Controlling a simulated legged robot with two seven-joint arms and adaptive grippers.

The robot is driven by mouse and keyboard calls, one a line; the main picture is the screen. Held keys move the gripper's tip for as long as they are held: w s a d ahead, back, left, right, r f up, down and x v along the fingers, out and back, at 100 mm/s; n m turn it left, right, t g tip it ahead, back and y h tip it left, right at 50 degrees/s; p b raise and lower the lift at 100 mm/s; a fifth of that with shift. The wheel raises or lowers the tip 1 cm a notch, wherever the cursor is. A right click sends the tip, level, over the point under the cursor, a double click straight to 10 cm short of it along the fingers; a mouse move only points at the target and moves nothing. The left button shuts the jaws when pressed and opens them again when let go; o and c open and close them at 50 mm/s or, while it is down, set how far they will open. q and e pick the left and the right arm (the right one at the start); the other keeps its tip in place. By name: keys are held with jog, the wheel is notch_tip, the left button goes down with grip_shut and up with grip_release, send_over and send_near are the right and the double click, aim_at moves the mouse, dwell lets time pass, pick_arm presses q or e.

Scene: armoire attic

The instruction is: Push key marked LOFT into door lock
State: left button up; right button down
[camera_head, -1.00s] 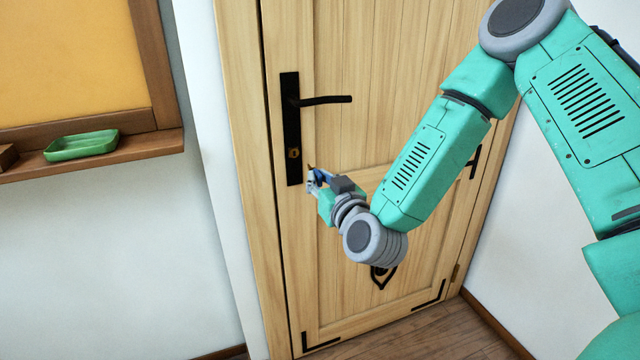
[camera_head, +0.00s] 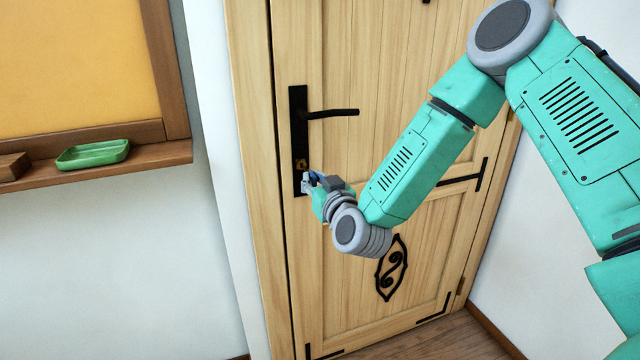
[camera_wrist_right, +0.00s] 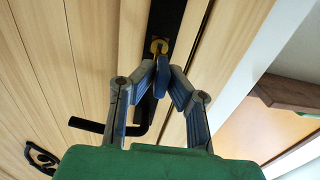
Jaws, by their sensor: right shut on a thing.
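The door (camera_head: 390,150) is light wood with a tall black lock plate (camera_head: 298,120). The brass door lock (camera_head: 301,164) is low on that plate, below the black lever handle (camera_head: 332,113). My right gripper (camera_head: 309,180) is at the plate, just below the lock. In the right wrist view, its blue-padded fingertips (camera_wrist_right: 162,66) are shut on the dark blue head of a key (camera_wrist_right: 162,82). The key points at the brass lock (camera_wrist_right: 158,46); I cannot tell whether its tip is inside. No LOFT marking is readable. My left gripper is out of view.
A wooden ledge (camera_head: 150,160) on the left wall holds a green tray (camera_head: 93,154) and a wooden block (camera_head: 13,166). Black strap hinges and an ornament (camera_head: 391,267) are on the door. White wall stands to the right, close to my arm.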

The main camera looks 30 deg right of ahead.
jog(key=shift+w+a, duration=0.1)
jog(key=shift+a, duration=0.1)
jog(key=shift+d, duration=0.3)
jog(key=shift+a+r, duration=0.1)
jog(key=shift+a, duration=0.3)
jog(key=shift+d, duration=0.3)
dwell(0.4)
jog(key=shift+p, duration=0.4)
jog(key=shift+w+d, duration=0.2)
jog(key=shift+w, duration=0.7)
jog(key=shift+w+d, duration=0.15)
jog(key=shift+w, duration=0.7)
